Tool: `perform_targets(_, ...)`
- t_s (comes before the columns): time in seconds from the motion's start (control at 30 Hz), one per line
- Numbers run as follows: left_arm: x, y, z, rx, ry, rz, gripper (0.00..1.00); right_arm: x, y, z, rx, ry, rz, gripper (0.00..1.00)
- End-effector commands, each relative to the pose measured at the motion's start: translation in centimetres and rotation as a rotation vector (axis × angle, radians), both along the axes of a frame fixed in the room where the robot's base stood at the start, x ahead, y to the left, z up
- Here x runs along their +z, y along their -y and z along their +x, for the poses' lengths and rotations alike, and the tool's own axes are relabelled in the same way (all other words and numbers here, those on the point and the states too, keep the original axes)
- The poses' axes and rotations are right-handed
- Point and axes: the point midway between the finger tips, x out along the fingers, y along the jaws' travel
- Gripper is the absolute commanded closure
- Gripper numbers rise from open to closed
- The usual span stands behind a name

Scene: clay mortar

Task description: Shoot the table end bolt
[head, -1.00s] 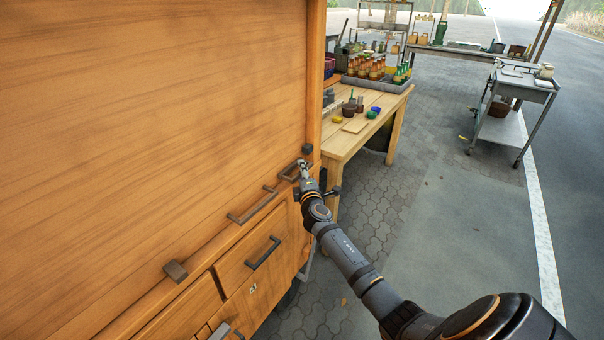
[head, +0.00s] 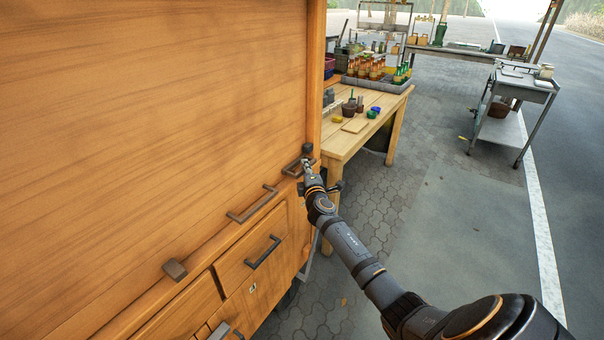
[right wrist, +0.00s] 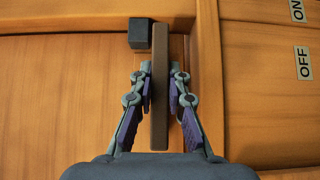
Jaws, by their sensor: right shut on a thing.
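The brown bar of the table end bolt (head: 291,170) lies at the far end of the wooden cart's ledge, below the large panel. In the right wrist view the bar (right wrist: 160,110) runs upright in the picture between the fingers. My right gripper (head: 306,163) is shut on this bar; its fingers (right wrist: 161,80) show on both sides of it. A small dark block (right wrist: 140,34) sits left of the bar's upper end, and in the head view the block (head: 307,149) is at the panel's far corner. My left gripper is out of view.
A drawer handle (head: 263,252) juts out below. A wooden table (head: 347,142) with bottles stands beyond the cart. ON and OFF labels (right wrist: 303,62) are at right. Paving at right is open.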

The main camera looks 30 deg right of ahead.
Motion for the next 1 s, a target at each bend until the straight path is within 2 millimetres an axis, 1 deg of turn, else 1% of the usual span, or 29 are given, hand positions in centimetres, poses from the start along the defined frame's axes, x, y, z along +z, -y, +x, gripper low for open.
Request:
perform_targets(0.03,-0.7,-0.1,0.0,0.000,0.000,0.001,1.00,-0.2,1.0,0.4,-0.002,0.003,-0.004,1.00)
perform_targets(0.1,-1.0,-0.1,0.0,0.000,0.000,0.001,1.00,-0.1,2.0,0.8,-0.002,0.002,-0.003,1.00)
perform_targets(0.17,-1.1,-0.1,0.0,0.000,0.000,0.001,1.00,-0.1,2.5,1.0,-0.002,0.001,-0.003,1.00)
perform_targets(0.47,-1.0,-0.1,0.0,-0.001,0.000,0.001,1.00,0.1,2.8,1.1,-0.002,0.001,-0.003,1.00)
perform_targets(0.5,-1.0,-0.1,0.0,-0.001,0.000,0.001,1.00,0.2,2.8,1.1,-0.003,0.001,-0.003,0.82)
perform_targets(0.67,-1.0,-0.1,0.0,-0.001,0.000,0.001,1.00,0.1,2.8,1.1,-0.002,0.001,-0.002,0.61)
perform_targets(0.93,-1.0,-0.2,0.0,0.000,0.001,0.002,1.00,0.1,2.7,1.1,-0.001,0.001,-0.002,0.61)
perform_targets(1.0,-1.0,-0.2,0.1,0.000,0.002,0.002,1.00,0.0,2.6,0.8,-0.001,0.000,-0.002,0.61)
